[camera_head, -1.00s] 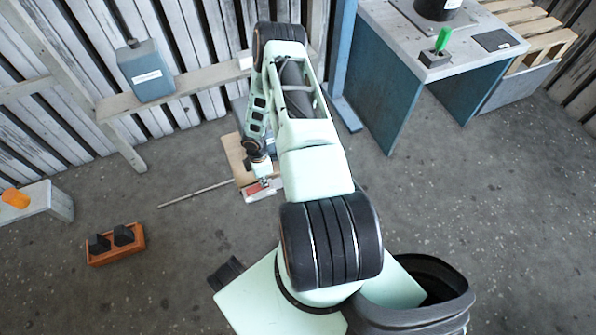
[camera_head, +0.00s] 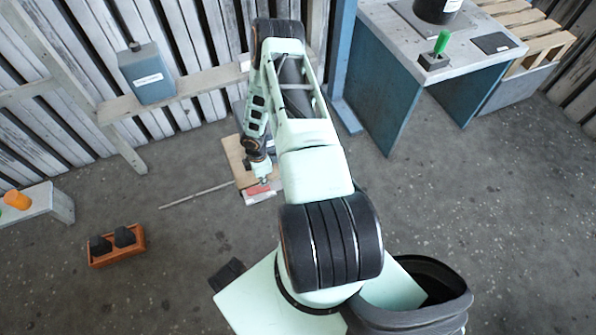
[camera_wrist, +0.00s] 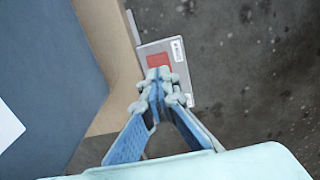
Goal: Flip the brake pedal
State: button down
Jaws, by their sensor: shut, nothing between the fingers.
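What looks like the brake pedal (camera_head: 262,196) is a low grey plate with a red patch, on the floor at the front edge of a wooden board. In the wrist view the pedal plate (camera_wrist: 182,52) lies just beyond my fingertips, with its red patch and a small white label showing. My gripper (camera_head: 264,180) is over the pedal at its far side in the head view. In the wrist view my gripper (camera_wrist: 161,88) is shut and empty, its fingertips overlapping the plate's near part. I cannot tell whether they touch it. My fingers hide part of the plate.
A thin rod (camera_head: 195,196) runs left from the pedal. A wooden board (camera_head: 238,158) bears a dark blue box (camera_wrist: 50,70). A workbench with a green-handled lever (camera_head: 441,43) stands right. The floor between is clear.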

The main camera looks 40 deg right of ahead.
notch_tip(320, 180, up, 4)
jog(key=shift+r+p, duration=0.25)
jog(key=shift+p, duration=0.95)
